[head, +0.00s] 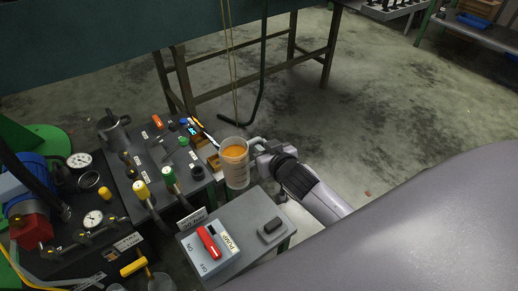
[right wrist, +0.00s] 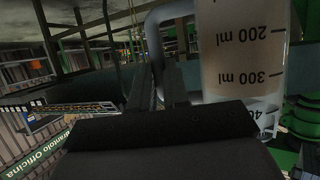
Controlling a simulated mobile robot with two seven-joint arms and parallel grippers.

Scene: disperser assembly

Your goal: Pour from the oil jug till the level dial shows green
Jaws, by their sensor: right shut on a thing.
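The oil jug (head: 236,174) is a clear measuring jug with orange oil in it. In the head view it is held about upright, just right of the dark machine (head: 150,178). My right gripper (head: 262,148) is shut on its handle, on the jug's right side. In the right wrist view the jug (right wrist: 240,60) fills the upper right, its ml marks upside down, and the handle (right wrist: 158,25) runs to the fingers (right wrist: 157,90). Two round white dials, an upper (head: 78,160) and a lower (head: 93,219), show at left; their readings are too small to tell. My left gripper is out of view.
A grey pump box (head: 232,236) with a red switch (head: 208,242) stands below the jug. A dark bench (head: 120,50) stands behind. The floor to the right is open.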

